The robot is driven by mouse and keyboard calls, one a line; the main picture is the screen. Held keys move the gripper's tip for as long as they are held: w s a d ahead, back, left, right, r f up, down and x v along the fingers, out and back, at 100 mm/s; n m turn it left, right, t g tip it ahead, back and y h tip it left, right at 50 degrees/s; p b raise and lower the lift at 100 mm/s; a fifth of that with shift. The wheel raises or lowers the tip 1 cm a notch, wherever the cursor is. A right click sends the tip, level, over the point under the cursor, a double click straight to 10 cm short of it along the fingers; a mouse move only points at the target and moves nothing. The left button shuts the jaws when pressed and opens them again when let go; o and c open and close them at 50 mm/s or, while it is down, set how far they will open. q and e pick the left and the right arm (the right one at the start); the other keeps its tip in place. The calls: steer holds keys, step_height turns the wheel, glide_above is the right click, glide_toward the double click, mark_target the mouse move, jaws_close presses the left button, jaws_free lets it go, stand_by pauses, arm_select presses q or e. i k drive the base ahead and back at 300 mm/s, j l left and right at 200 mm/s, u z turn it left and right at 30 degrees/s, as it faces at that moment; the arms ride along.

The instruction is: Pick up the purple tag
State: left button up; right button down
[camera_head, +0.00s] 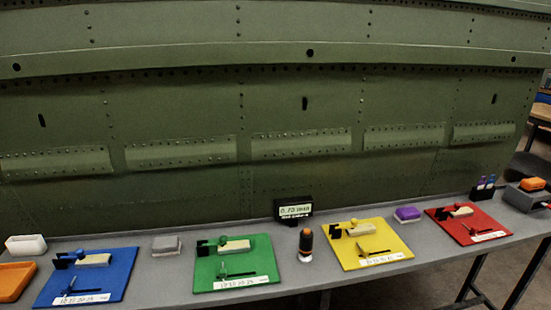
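A small black holder (483,193) stands at the right back of the bench, with a few narrow upright pieces in it that look purple and blue. They are too small to tell apart clearly. A flat purple piece (407,213) lies on a pale block between the yellow and red boards. I cannot tell which of these is the purple tag. Neither of my grippers shows in the head view.
The grey bench (150,272) carries blue (88,276), green (234,263), yellow (367,243) and red (468,222) boards with small fixtures. A black display (293,210) and dark cylinder (306,244) stand mid-bench. A green riveted panel (200,110) rises behind.

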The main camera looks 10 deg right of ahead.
mark_target(481, 184)
steer(key=z, duration=1.6)
steer(key=i+l, duration=0.3)
steer(key=i+l+u, duration=0.1)
steer(key=i+l, duration=0.15)
steer(key=l, duration=0.15)
steer(key=i+l+u, duration=0.1)
steer(key=i+l, duration=0.45)
steer(key=l, duration=0.25)
